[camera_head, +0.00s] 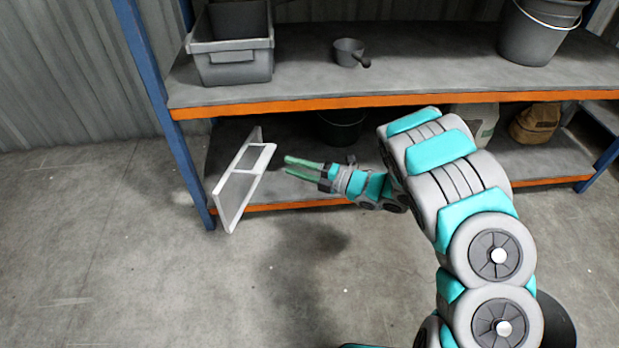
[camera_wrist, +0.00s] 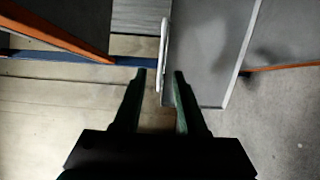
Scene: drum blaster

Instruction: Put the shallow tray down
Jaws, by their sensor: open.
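The shallow tray (camera_head: 235,200) is pale with a light rim and stands steeply tilted, nearly on edge, by the left front of the lower shelf in the head view. I cannot tell what supports it. My gripper (camera_head: 288,166) is open, its two green fingers pointing left at the tray, with a small visible gap to it. In the wrist view, the tray's grey face (camera_wrist: 205,60) fills the upper middle. Its white rim lies between the fingertips of my gripper (camera_wrist: 160,73) in the picture; contact cannot be told.
The shelf rack has an orange-edged lower shelf (camera_head: 545,165) and upper shelf (camera_head: 430,75). Its blue post (camera_head: 168,130) is close behind the tray. A grey bin (camera_head: 232,60), a scoop (camera_head: 348,52) and a bucket (camera_head: 530,35) stand above. The floor (camera_head: 110,260) at left is clear.

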